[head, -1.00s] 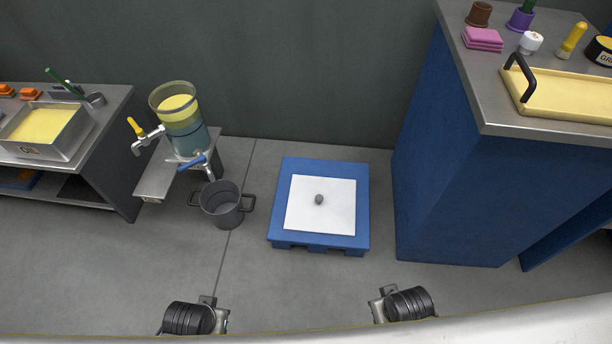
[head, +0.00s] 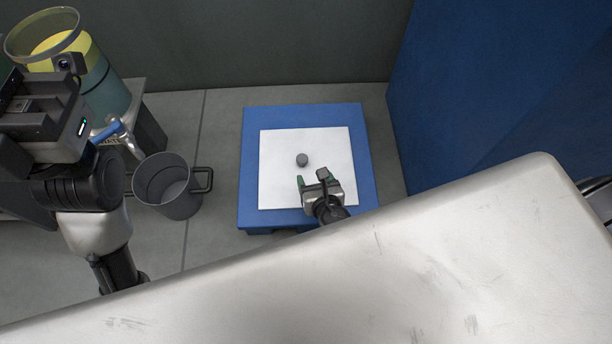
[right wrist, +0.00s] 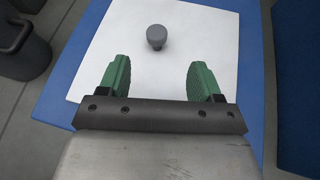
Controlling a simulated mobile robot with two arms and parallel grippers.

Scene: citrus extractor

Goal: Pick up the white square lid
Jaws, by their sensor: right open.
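The white square lid (head: 280,180) lies flat on a blue platform (head: 254,216) on the floor. A small grey round knob (head: 302,159) stands up from the lid's middle. My right gripper (head: 312,179) is over the near part of the lid, just short of the knob. In the right wrist view its green fingers (right wrist: 156,80) are open and empty, with the knob (right wrist: 156,37) beyond the gap between them. The lid (right wrist: 110,50) shows below and around the fingers. My left arm is at the left of the head view, but its fingertips do not show.
A dark grey pot (head: 168,187) with two handles stands on the floor left of the platform. A dispenser (head: 104,90) with a blue-handled tap (head: 107,131) is behind it. A blue cabinet side (head: 490,90) rises at the right.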

